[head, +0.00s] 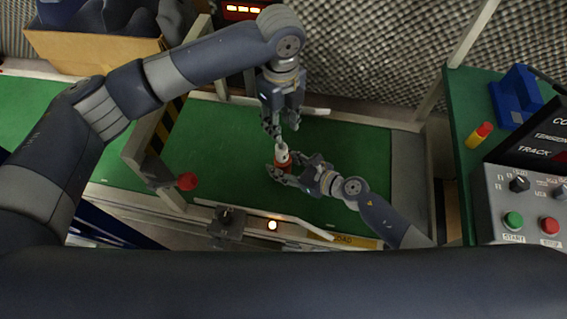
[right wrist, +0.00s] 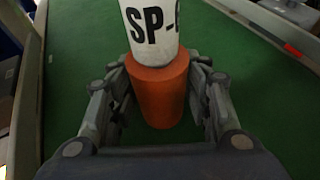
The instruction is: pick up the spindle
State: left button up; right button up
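The spindle (head: 283,157) has a white upper part marked with black "SP-" lettering and an orange lower part. It stands roughly upright over the green belt. In the right wrist view the spindle (right wrist: 160,95) is centred, its orange part between my fingers. My right gripper (head: 283,172) has its fingers on both sides of the orange part, seemingly touching it; it also shows in the right wrist view (right wrist: 160,90). My left gripper (head: 281,128) points down just above the spindle's white top, its fingers apart with nothing visible between them. The spindle's underside is hidden.
The green conveyor belt (head: 225,135) has metal rails (head: 314,111) along its edges. A red knob (head: 187,181) sits to the left. A control box (head: 530,205) with green and red buttons, a blue bin (head: 516,97) and a red-yellow item (head: 479,135) are at the right.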

jog(key=c, duration=0.5)
jog(key=shift+o, duration=0.2)
pick_arm(q)
jog(key=shift+o, duration=0.6)
